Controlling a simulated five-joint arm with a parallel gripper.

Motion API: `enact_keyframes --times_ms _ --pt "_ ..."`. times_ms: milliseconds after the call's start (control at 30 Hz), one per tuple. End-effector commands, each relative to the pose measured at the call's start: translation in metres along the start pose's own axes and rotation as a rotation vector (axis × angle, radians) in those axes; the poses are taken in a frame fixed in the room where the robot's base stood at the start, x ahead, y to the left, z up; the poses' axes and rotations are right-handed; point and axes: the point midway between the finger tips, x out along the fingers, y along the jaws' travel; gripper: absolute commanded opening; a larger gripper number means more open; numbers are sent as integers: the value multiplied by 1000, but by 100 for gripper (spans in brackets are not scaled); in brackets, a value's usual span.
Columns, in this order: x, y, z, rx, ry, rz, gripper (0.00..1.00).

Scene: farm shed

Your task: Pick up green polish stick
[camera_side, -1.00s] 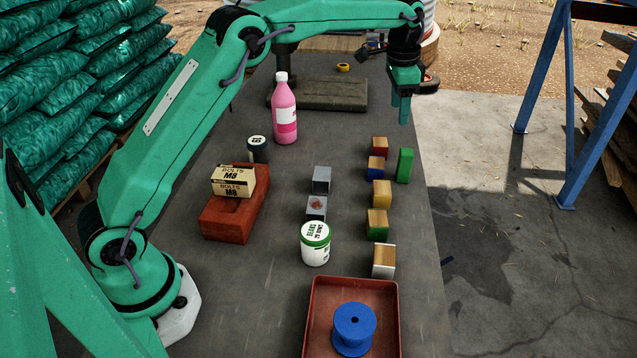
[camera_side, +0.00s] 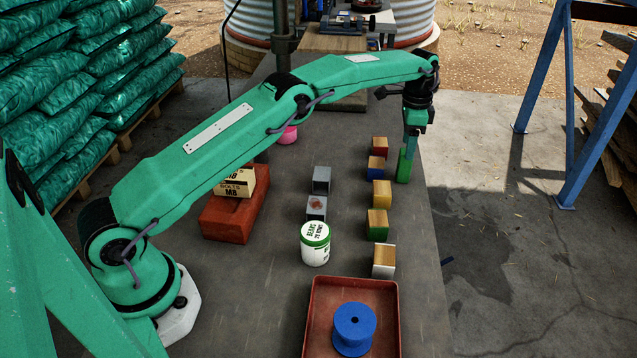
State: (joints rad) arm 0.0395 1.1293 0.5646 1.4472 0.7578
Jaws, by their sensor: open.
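The green polish stick (camera_side: 403,167) stands upright near the right edge of the dark bench, just right of the row of painted wooden blocks. My gripper (camera_side: 411,148) points down at the top of the stick, with its fingers overlapping the stick's upper part in this view. The jaws are open. The fingers and the stick are similar in colour, and I cannot tell whether they touch.
Several painted blocks (camera_side: 379,194) line up left of the stick, the closest being the blue one (camera_side: 376,168). Two grey blocks (camera_side: 321,180), a white jar (camera_side: 315,243), a red brick (camera_side: 230,218) and a red tray (camera_side: 392,320) with a blue spool (camera_side: 353,327) share the bench.

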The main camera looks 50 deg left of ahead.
Motion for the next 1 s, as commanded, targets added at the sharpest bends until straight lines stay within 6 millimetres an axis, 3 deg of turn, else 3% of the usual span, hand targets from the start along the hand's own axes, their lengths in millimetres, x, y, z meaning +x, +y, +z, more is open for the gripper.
enact_keyframes --times_ms 200,567,1000 --pt "18 0 0 -1 -1 1 58" --pt "27 0 0 -1 -1 1 58" --pt "71 -1 1 -1 -2 2 58"
